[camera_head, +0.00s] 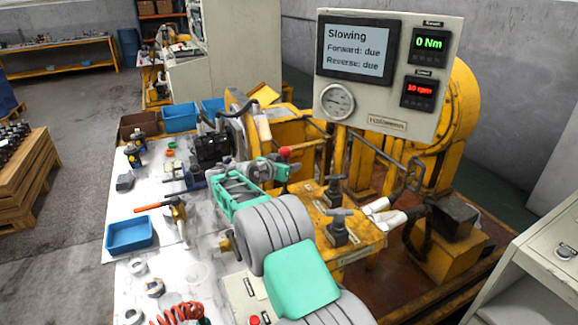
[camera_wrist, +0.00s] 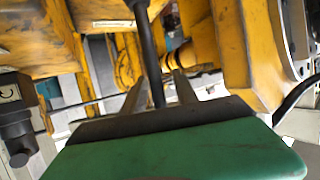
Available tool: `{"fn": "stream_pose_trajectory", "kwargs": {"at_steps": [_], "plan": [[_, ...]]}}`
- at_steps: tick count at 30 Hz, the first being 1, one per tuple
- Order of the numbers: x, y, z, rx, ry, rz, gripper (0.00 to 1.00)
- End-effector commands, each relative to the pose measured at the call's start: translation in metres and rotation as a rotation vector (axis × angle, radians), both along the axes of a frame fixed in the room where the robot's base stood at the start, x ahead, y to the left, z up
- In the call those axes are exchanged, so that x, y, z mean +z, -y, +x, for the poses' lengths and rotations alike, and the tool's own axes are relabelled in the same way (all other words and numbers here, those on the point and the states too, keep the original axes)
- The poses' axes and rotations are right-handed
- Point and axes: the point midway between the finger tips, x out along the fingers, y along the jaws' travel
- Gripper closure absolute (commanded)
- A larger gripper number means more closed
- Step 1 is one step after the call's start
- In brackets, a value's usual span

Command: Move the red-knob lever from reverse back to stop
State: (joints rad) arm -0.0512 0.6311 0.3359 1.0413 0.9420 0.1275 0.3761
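The red knob (camera_head: 285,152) shows in the head view just beyond the end of my mint-green arm. My gripper (camera_head: 284,169) is at the knob's lower left; its fingers are hard to make out there. In the wrist view, the two grey fingers of my gripper (camera_wrist: 159,88) stand apart. A dark rod (camera_wrist: 148,45), which looks like the lever's shaft, runs down between them. Gaps show beside the rod, and I cannot tell whether a finger touches it. The knob is not seen in the wrist view. The lever's position marks cannot be read.
The panel screen (camera_head: 357,48) reads "Slowing", "Forward: due", "Reverse: due"; the displays show 0 Nm and about 10 rpm. Two dark T-handled valves (camera_head: 338,225) stand right of my arm. Yellow machine frame (camera_head: 300,128) lies behind the knob. A white bench (camera_head: 150,225) with tools is at left.

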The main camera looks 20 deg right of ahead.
Motion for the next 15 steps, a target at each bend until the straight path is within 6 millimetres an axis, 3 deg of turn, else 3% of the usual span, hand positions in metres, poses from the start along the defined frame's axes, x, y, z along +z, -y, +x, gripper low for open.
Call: {"fn": "stream_pose_trajectory", "kwargs": {"at_steps": [7, 15], "plan": [[0.004, -0.008, -0.005, 0.001, 0.002, 0.0, 0.65], [0.022, -0.05, -0.032, 0.003, 0.001, -0.001, 0.65]]}}
